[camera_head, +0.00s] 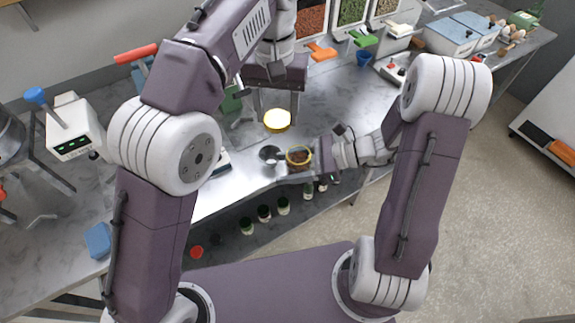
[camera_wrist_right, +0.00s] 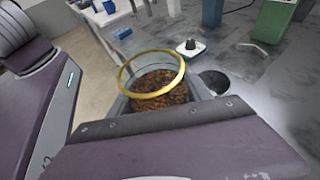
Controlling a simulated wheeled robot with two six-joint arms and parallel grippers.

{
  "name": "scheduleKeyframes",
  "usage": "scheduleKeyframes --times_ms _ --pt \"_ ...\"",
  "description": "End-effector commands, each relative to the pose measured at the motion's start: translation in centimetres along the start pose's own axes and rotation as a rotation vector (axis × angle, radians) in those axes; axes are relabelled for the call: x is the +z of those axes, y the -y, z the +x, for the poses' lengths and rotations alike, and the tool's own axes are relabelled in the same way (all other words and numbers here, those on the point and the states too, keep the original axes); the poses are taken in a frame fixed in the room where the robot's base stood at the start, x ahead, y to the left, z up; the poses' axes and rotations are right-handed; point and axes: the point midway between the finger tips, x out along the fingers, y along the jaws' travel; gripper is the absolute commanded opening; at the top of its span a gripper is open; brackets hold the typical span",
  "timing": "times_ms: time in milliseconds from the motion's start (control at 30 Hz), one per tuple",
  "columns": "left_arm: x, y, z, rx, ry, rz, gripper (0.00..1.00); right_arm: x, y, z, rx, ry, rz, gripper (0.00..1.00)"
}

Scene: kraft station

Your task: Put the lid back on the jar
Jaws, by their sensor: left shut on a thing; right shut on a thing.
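The jar (camera_head: 299,157) is open, with a gold rim and brown granules inside. My right gripper (camera_head: 294,168) is shut on it near the front edge of the table. In the right wrist view the jar (camera_wrist_right: 158,98) shows its gold rim and contents, with the jaws around its lower part. The yellow lid (camera_head: 277,119) is between the fingertips of my left gripper (camera_head: 280,110), which is shut on it. The lid is behind and left of the jar in the head view, apart from it. The left gripper and lid are not clearly seen in the wrist view.
A dark round disc (camera_head: 269,153) lies just left of the jar. Several small jars (camera_head: 264,213) stand on a lower shelf. Bins, scoops and a blue cup (camera_head: 363,58) are at the back. The grey table (camera_head: 335,105) is clear right of the lid.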

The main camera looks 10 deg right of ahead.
Motion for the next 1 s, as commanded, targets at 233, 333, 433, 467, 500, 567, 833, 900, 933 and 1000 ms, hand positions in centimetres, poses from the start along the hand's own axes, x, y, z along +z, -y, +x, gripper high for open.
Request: scheduleKeyframes --times_ms 233,333,433,467,500,567,833,900,933,1000 --pt "1.5 -4.7 0.2 0.000 -0.001 0.118 0.15 0.0 0.0 0.0 0.000 0.001 0.000 0.00" --pt "1.7 -5.1 0.2 0.000 -0.002 0.129 0.15 0.0 0.0 0.0 0.000 0.001 0.000 0.00" --pt "1.7 -5.2 0.2 0.000 -0.002 0.131 0.15 0.0 0.0 0.0 0.000 0.001 0.000 0.00" --pt "1.7 -5.2 0.2 0.000 -0.002 0.130 0.15 0.0 0.0 0.0 0.000 0.001 0.000 0.00" --pt "1.7 -5.1 0.2 0.000 -0.002 0.130 0.15 0.0 0.0 0.0 0.000 0.001 0.000 0.00" --pt "1.7 -5.1 0.2 0.000 -0.002 0.130 0.15 0.0 0.0 0.0 0.000 0.001 0.000 0.00" --pt "1.7 -5.1 1.9 -0.001 0.000 0.129 0.15 0.0 0.0 0.0 0.000 0.001 0.000 0.00" --pt "1.7 -5.1 2.6 -0.001 0.000 0.129 0.15 0.0 0.0 0.0 0.000 0.001 0.000 0.00" --pt "1.7 -5.1 2.9 0.000 -0.001 0.129 0.15 0.0 0.0 0.0 0.000 0.001 0.000 0.00" --pt "1.7 -5.1 3.5 0.000 -0.001 0.129 0.15 0.0 0.0 0.0 0.000 0.001 0.000 0.00"
